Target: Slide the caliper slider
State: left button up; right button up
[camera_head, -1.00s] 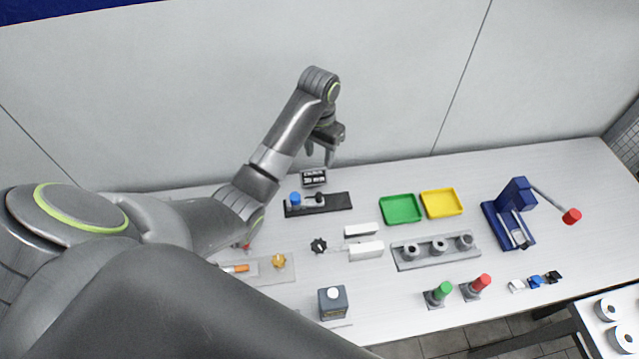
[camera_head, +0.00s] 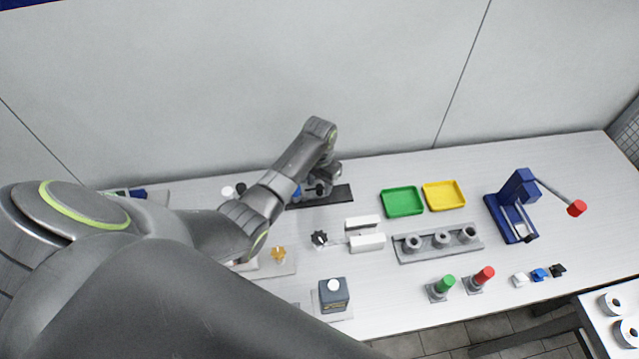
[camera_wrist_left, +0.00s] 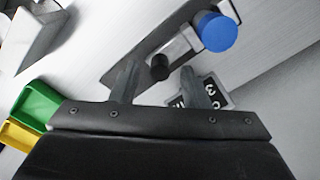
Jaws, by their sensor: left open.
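The caliper (camera_head: 338,196) is a flat dark bar on the table near the wall, with a blue knob (camera_head: 296,192) and a small black knob (camera_head: 320,189). My left gripper (camera_head: 324,183) is low over it, its fingers largely hidden by my wrist. In the left wrist view the gripper (camera_wrist_left: 158,82) is open, and the black knob (camera_wrist_left: 160,66) appears between its fingertips; contact cannot be told. The blue knob (camera_wrist_left: 216,31) stands to the right, outside the fingers. A small digit display (camera_wrist_left: 215,90) lies partly behind the right finger. My right gripper is not in view.
A green tray (camera_head: 403,213) and a yellow tray (camera_head: 460,196) lie right of the caliper. White blocks (camera_head: 366,243), a grey holder (camera_head: 404,253) and a blue press (camera_head: 502,222) with a red-tipped lever stand nearby. The wall rises close behind.

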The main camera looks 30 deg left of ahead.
pick_arm(q)
jog(key=shift+f, duration=0.55)
grip_shut()
